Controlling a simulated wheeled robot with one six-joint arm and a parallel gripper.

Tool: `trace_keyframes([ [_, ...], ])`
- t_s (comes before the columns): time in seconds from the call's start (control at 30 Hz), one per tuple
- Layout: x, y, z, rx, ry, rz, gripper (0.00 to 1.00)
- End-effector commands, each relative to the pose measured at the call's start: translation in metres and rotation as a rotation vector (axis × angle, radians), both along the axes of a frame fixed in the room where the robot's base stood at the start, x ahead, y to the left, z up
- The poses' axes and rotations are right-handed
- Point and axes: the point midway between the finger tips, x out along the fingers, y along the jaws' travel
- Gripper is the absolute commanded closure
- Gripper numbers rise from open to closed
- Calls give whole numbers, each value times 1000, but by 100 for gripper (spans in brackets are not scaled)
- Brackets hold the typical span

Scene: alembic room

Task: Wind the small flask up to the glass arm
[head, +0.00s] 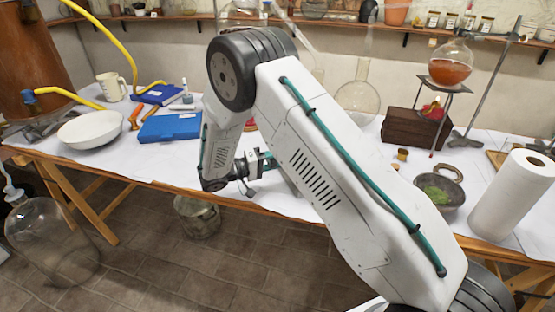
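A clear round-bottomed glass flask (358,98) with an upright neck stands on the white-covered table, just right of my upper arm. I cannot tell if it is the small flask; its base is partly hidden by my arm. A slanting clear glass tube (295,33), which looks like the glass arm, runs down to the right from a glass vessel (240,13) at the top. My arm hides much of the table between them, and no winding stand or knob shows clearly. My gripper (266,161) is low over the table's front, left of the flask, small and partly hidden; its fingers cannot be made out.
A blue case (171,128) and a white bowl (90,130) lie left. Right are a wooden box (411,129), an orange-filled flask (450,65) on a tripod, a grey mortar (440,191) and a paper roll (512,195). A glass jar (197,217) stands on the floor.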

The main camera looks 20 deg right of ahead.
Motion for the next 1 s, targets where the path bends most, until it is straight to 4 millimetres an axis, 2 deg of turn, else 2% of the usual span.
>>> trace_keyframes([
  [0.17, 0, 0, -1, 1, 2, 0, 75],
  [0.2, 0, 0, -1, 1, 2, 0, 41],
  [0.23, 0, 0, -1, 1, 2, 0, 33],
  [0.27, 0, 0, -1, 1, 2, 0, 30],
  [0.57, 0, 3, 0, 1, 1, 1, 30],
  [0.67, 0, 13, 0, 0, 1, 3, 30],
  [1.0, -2, 67, -1, 0, 2, 2, 30],
])
